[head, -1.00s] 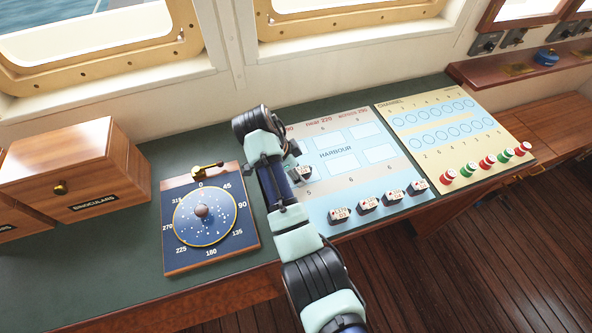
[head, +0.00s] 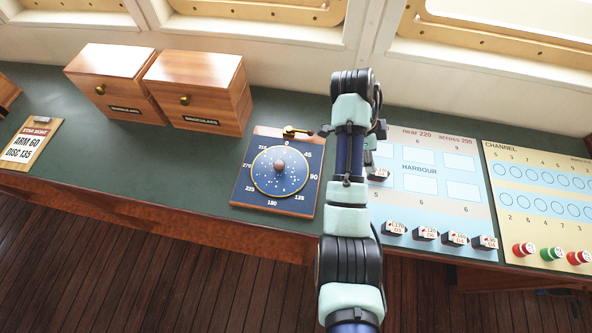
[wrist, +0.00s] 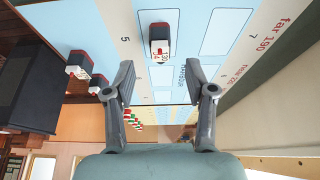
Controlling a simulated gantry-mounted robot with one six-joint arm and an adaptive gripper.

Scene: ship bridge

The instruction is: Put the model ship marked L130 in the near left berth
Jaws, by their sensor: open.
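The harbour board (head: 420,205) lies right of my arm. One dark-hulled model ship with a white top (head: 378,174) stands at the near left berth, partly behind my arm; it shows upright on that white berth (wrist: 160,20) in the wrist view (wrist: 159,45). More ships stand along the board's near edge: the leftmost (head: 394,228), another (head: 425,233), a third (head: 454,238) and the rightmost (head: 485,242). Their labels are too small to read surely, so I cannot tell which is L130. My gripper (wrist: 164,88) is open and empty, apart from the berthed ship.
A blue dial board (head: 278,190) with a brass arm lies left of my arm. Two wooden boxes (head: 195,90) stand further left, with a clipboard (head: 30,143) beyond. The channel board (head: 545,200) with red and green buoys lies at right. Green counter is free between boxes and dial.

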